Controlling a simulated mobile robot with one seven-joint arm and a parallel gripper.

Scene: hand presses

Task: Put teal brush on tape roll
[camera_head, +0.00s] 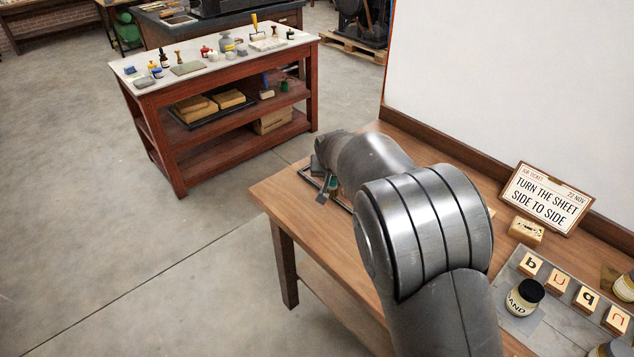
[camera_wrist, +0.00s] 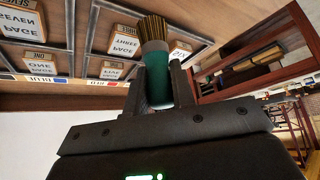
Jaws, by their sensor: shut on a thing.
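The teal brush (camera_wrist: 157,75) is clamped between the two dark fingers of my gripper (camera_wrist: 160,84) in the wrist view. Its brown bristles (camera_wrist: 153,28) stick out beyond the fingertips, and its lower handle is hidden by the gripper. In the head view a bit of teal (camera_head: 333,183) shows beside my gripper (camera_head: 325,188), at the far left end of the wooden table (camera_head: 290,191); my arm hides most of it. I cannot make out a tape roll in either view.
A dark-framed tray (camera_wrist: 92,24) with several labelled blocks lies close to the brush. A red bench (camera_head: 180,150) with bottles and tools on top stands beyond a floor gap. A sign (camera_head: 546,198), letter blocks and a sand jar (camera_head: 524,298) stand at right.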

